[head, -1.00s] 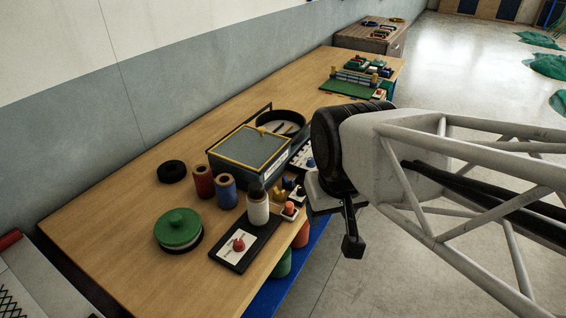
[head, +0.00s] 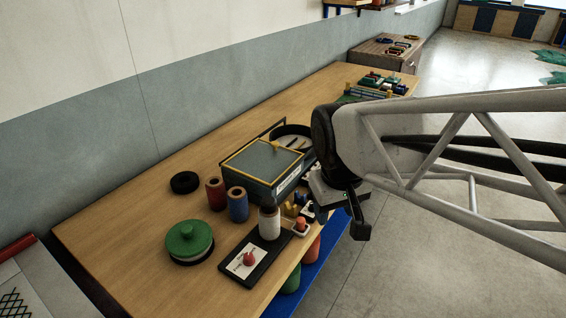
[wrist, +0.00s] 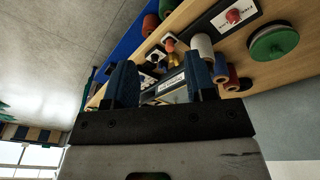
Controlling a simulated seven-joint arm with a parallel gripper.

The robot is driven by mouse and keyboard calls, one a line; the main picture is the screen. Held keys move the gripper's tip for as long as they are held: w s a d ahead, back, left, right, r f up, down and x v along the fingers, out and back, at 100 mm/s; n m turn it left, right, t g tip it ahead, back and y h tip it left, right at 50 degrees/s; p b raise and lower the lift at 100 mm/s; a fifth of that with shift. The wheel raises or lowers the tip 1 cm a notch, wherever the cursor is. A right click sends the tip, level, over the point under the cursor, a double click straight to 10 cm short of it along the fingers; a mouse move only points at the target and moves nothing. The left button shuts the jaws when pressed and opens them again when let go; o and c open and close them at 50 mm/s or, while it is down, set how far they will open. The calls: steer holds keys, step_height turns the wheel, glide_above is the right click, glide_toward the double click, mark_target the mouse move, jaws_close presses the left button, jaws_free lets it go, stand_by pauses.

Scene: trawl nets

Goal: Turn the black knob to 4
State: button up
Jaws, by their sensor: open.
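My gripper (head: 352,212) hangs off the right edge of the table in the head view, apart from everything. In the wrist view its two blue fingers (wrist: 160,80) stand wide apart with nothing between them. A small white plate with a dark part on it (wrist: 155,57) shows beyond the fingers in the wrist view; this may be the black knob, but it is too small to be sure. No number can be read. In the head view my gripper and arm hide part of that area.
A red knob (head: 249,259) sits on a black-framed plate near the front edge. A white spool (head: 269,224), a grey box with a yellow rim (head: 262,165), a green-lidded pot (head: 189,238) and red and blue spools stand around it. The floor right of the table is clear.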

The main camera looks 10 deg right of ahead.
steer(key=w+d+f+n+g+h, duration=0.1)
steer(key=w+f+n+g, duration=0.25)
steer(key=w, duration=1.05)
steer(key=n+g+h, duration=0.2)
steer(key=n, duration=0.2)
glide_toward(311, 203)
steer(key=d, duration=0.1)
steer(key=shift+s+f+t, duration=0.25)
steer(key=shift+s+f, duration=0.15)
steer(key=shift+s, duration=0.05)
steer(key=shift+s+f, duration=0.1)
steer(key=shift+f, duration=0.05)
steer(key=shift+x, duration=3.8)
steer(key=shift+a, duration=0.1)
steer(key=c, duration=0.9)
